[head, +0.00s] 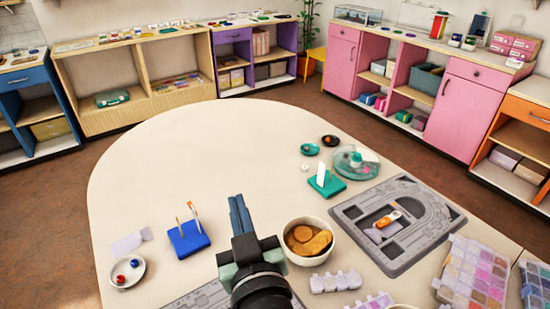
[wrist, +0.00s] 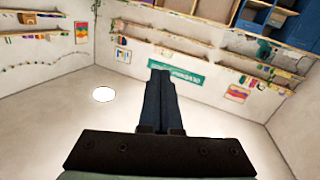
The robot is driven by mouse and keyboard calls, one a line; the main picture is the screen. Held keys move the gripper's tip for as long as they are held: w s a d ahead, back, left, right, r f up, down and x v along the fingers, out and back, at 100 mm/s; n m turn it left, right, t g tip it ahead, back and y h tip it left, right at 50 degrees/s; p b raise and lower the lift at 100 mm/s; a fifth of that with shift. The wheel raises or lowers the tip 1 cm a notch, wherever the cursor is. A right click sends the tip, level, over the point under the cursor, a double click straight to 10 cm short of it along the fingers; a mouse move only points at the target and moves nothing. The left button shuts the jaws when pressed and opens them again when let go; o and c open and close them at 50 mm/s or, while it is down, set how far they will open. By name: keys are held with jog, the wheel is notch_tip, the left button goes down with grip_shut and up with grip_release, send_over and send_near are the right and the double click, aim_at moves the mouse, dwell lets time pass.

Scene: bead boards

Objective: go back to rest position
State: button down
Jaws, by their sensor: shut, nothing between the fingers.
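My gripper (head: 238,214) is raised over the front middle of the cream table (head: 205,140) in the head view. Its two dark blue fingers are together, with nothing between them. In the wrist view, my gripper (wrist: 158,78) points up and away from the table, toward the walls and shelves of the room. The fingers show closed along their length there too. No table object touches the gripper in either view.
Left of my gripper stand a blue peg block (head: 188,240) and a white dish (head: 127,271) with beads. Right are a bowl (head: 307,241), a teal block (head: 326,186), a grey board (head: 440,228) and a bead box (head: 472,274). The table's back left is clear.

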notch_tip(320, 180, up, 22)
jog(key=d+f+m+t+h+p, duration=0.1)
jog(key=d+m+t+p, duration=0.15)
jog(key=t, duration=0.25)
jog(key=s+d+r+m+t+h+p, duration=0.1)
jog(key=s+r, duration=0.4)
jog(key=r, duration=0.5)
jog(key=s+d+r+m+t+h+p, duration=0.1)
jog(key=s+r+t, duration=0.3)
jog(key=r, duration=0.7)
jog(key=shift+s+d+t+h, duration=0.35)
jog(key=shift+d+h, duration=0.25)
jog(key=shift+h, duration=0.3)
jog(key=shift+m, duration=0.25)
